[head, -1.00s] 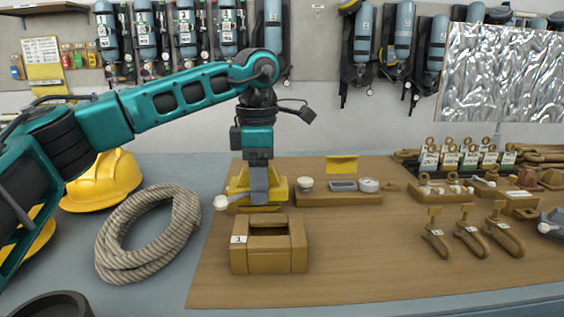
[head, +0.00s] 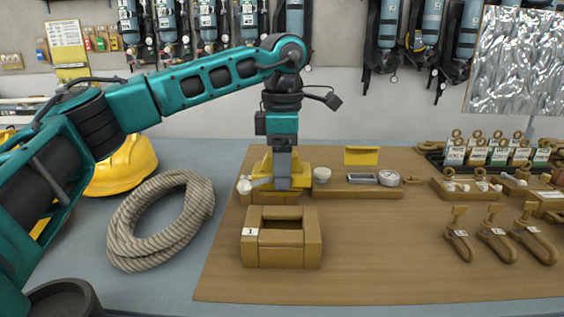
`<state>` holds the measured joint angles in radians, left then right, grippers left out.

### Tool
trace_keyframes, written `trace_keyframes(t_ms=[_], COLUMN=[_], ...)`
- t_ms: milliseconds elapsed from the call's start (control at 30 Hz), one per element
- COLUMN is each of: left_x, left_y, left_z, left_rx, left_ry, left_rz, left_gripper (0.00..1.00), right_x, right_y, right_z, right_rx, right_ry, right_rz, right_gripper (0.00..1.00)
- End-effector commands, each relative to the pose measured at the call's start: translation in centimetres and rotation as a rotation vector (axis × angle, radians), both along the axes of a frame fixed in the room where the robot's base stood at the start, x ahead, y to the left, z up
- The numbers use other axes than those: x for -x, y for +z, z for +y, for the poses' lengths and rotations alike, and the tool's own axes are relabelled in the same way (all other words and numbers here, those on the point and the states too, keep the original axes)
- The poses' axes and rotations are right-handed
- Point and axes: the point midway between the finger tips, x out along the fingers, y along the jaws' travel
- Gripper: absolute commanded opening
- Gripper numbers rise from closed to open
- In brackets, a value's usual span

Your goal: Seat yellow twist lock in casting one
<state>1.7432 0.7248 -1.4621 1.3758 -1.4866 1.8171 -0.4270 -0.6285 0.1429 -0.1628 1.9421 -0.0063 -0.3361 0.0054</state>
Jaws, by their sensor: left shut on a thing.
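The yellow twist lock (head: 298,169) is at the back left of the brown board, behind casting one. A grey lever with a white ball end (head: 244,185) sticks out to its left. My left gripper (head: 283,178) points straight down in front of it and is shut on it. I cannot tell whether the lock's underside touches the brown holder below. Casting one (head: 311,245) is a brown open-topped block with a "1" label, standing just in front of the lock. Its opening shows empty. My right gripper is not in view.
The brown holder (head: 370,194) carries a round white-topped part, a small grey box and a gauge. A rope coil (head: 120,239) and a yellow helmet (head: 134,166) lie left. Several shackles (head: 497,247) lie right. The board between casting and shackles is clear.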

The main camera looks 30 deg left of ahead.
Motion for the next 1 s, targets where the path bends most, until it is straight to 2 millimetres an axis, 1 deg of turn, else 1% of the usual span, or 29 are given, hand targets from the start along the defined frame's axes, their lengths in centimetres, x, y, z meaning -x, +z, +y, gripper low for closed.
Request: trace_keyframes(t_ms=[33,100,500,667,1000], left_x=[0.0,0.0,0.0,0.0,0.0], left_y=[-0.6,-1.2,-4.6,-5.2,-5.2], left_z=[0.0,0.0,0.0,0.0,0.0], left_rx=[0.001,0.0,0.002,0.002,0.002], left_ry=[0.0,0.0,0.0,0.0,0.0], left_rz=[-0.002,-0.001,-0.003,-0.003,-0.003], left_gripper=[0.07,0.07,0.07,0.07,0.07], right_x=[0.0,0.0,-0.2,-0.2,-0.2], right_y=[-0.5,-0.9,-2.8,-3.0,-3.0], right_z=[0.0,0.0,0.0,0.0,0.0], right_rx=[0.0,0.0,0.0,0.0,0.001], right_ry=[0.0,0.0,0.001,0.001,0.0], right_rz=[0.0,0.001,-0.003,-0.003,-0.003], right_gripper=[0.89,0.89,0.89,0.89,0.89])
